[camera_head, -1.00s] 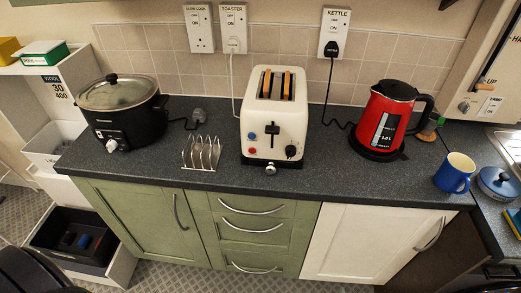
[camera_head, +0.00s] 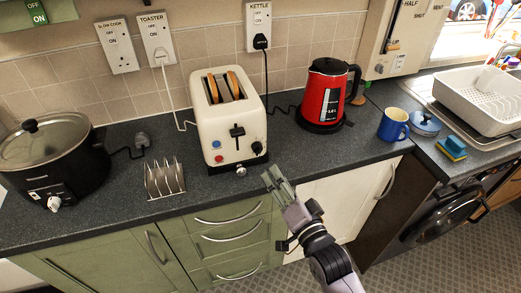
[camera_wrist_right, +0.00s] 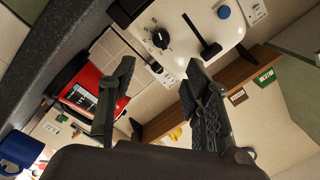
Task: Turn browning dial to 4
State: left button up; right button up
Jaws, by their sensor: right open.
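The cream toaster (camera_head: 228,120) stands on the dark worktop with two slices of bread in its slots. Its black browning dial (camera_head: 256,148) is at the lower right of its front face, beside the black lever (camera_head: 237,132). The dial also shows in the right wrist view (camera_wrist_right: 160,39), with marks around it too small to read. My right gripper (camera_head: 274,180) is in front of and below the toaster's front, apart from the dial. In the wrist view its two fingers (camera_wrist_right: 160,85) are spread with nothing between them. My left gripper is not in view.
A red kettle (camera_head: 327,95) and a blue mug (camera_head: 393,125) stand to the right of the toaster. A toast rack (camera_head: 165,180) and a black slow cooker (camera_head: 55,160) are to the left. The worktop edge lies close behind my right gripper.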

aim_at(258, 149)
jog(key=p+x, duration=0.1)
jog(key=x, duration=0.9)
jog(key=shift+w+a, duration=0.3)
jog(key=shift+w, duration=0.25)
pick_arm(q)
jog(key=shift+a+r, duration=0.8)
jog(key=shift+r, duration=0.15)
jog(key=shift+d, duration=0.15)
pick_arm(e)
jog(key=shift+c, duration=0.6)
grip_shut()
